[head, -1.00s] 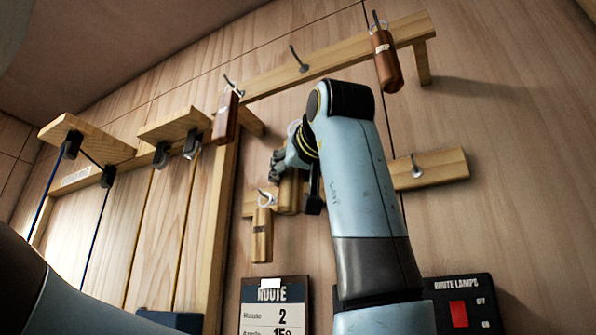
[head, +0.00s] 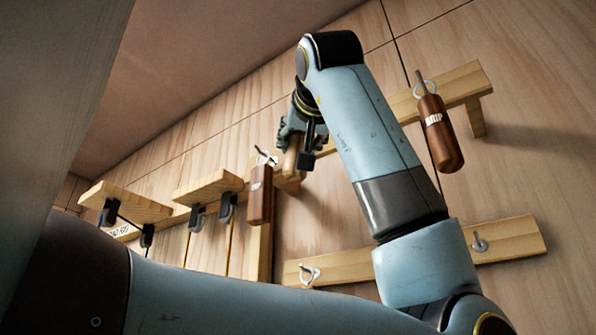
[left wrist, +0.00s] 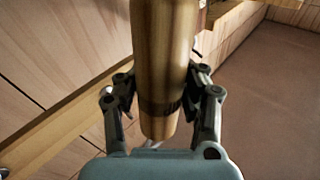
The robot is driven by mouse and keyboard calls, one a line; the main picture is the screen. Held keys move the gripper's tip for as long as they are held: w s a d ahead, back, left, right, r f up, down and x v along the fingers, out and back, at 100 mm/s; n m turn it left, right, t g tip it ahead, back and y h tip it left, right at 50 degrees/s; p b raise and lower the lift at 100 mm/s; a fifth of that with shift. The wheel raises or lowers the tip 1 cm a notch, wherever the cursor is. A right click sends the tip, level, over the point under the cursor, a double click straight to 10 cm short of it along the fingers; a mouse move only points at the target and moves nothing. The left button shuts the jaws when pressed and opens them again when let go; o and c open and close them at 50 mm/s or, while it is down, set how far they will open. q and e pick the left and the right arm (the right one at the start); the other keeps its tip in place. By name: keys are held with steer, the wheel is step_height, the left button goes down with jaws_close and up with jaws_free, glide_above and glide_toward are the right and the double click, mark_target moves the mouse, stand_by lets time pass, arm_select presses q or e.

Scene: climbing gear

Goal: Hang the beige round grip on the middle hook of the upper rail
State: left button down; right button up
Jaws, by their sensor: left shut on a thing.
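My left gripper (head: 302,133) is shut on the beige round grip (head: 291,158) and holds it in front of the upper rail (head: 462,88). In the left wrist view the beige grip (left wrist: 165,55) fills the space between the fingers (left wrist: 160,100). The middle hook of the upper rail is hidden behind my left arm and gripper. I cannot tell whether the grip touches the rail. A red-brown grip (head: 261,195) hangs at the rail's left hook, and a brown grip (head: 441,135) at its right hook. My right gripper is not in view.
The lower rail (head: 520,236) has a bare right hook (head: 480,243). Its left hook carries a ring (head: 310,274); my arm hides what is below. Wooden ledges (head: 130,203) with dark clips stand out at the left.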

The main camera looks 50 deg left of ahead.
arm_select(q)
steer(key=w+a+f+p, duration=0.1)
steer(key=w+a, duration=0.1)
steer(key=w, duration=0.6)
steer(key=shift+w+f, duration=0.15)
steer(key=shift+f, duration=0.15)
stand_by(0.4)
stand_by(0.6)
steer(key=c, duration=0.7)
jaws_free()
steer(key=shift+o, duration=0.2)
